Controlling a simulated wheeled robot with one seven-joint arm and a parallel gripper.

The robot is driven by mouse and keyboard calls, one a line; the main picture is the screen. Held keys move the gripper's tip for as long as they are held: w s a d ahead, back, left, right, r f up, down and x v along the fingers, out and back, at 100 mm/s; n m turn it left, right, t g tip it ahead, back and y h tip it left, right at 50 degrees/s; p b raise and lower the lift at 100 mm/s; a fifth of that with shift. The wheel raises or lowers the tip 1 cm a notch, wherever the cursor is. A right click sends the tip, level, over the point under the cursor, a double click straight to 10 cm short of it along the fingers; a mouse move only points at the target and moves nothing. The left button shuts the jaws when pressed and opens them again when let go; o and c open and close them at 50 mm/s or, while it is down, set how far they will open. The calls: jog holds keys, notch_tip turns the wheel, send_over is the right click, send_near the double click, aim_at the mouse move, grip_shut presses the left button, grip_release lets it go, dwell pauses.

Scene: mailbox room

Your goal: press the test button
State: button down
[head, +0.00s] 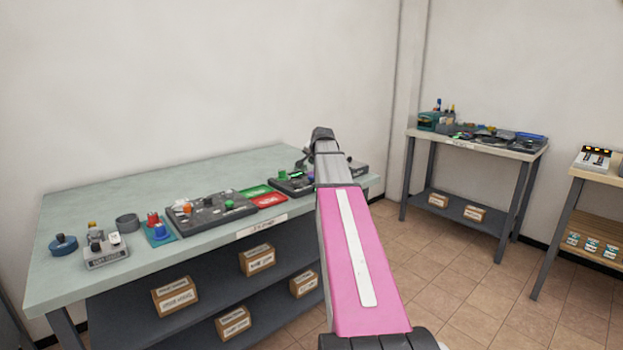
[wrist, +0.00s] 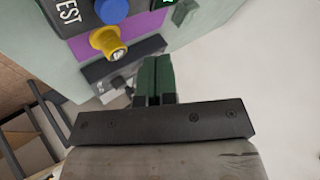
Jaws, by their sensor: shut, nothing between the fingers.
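In the wrist view, a black label reading "TEST" (wrist: 68,12) lies at the top left. A round blue button (wrist: 112,11) is just right of it, cut by the top edge. In the head view, my arm hides the panel.
A long pale green table (head: 90,204) carries several control boxes, including a grey panel (head: 211,210) and green and red plates. Labelled cartons sit on its lower shelf. A second bench (head: 480,147) and a wooden stand (head: 598,172) are to the right. Tiled floor between them is clear.

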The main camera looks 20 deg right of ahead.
aim_at(313, 177)
jog(key=shift+f, duration=1.85)
jog(key=shift+f, duration=0.15)
dwell(0.6)
jog(key=shift+f, duration=0.25)
jog(key=shift+f, duration=0.5)
dwell(0.8)
jog(key=shift+r, duration=0.9)
jog(key=shift+r, duration=2.45)
